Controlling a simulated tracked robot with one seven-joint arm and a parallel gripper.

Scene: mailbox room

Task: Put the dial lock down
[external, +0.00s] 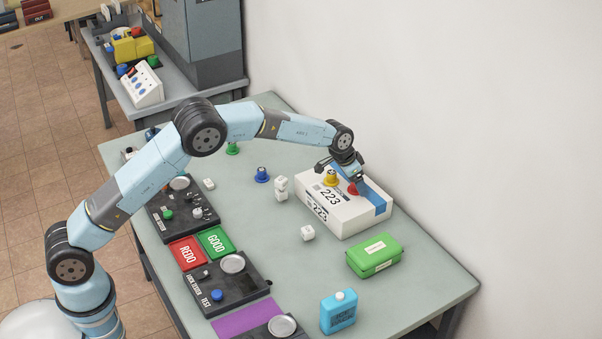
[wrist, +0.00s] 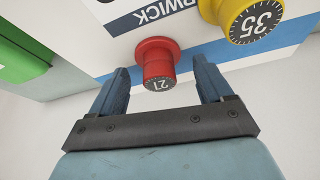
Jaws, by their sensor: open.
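A red dial lock (external: 352,189) with a black numbered face sits on top of a white box (external: 350,222) marked 223. In the wrist view the red dial lock (wrist: 157,62) reads 21 and lies between the fingertips of my open gripper (wrist: 162,72), with a gap on each side. A yellow dial lock (external: 330,179) sits beside it on the same box; in the wrist view it (wrist: 240,18) reads 35 and is outside the fingers.
A green box (external: 374,255) and a blue bottle (external: 338,312) stand in front of the white box. White cubes (external: 281,190) and a blue dial lock (external: 262,175) are to its left. Dark panels (external: 235,290) and GOOD/REDO trays (external: 187,253) line the table's left edge.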

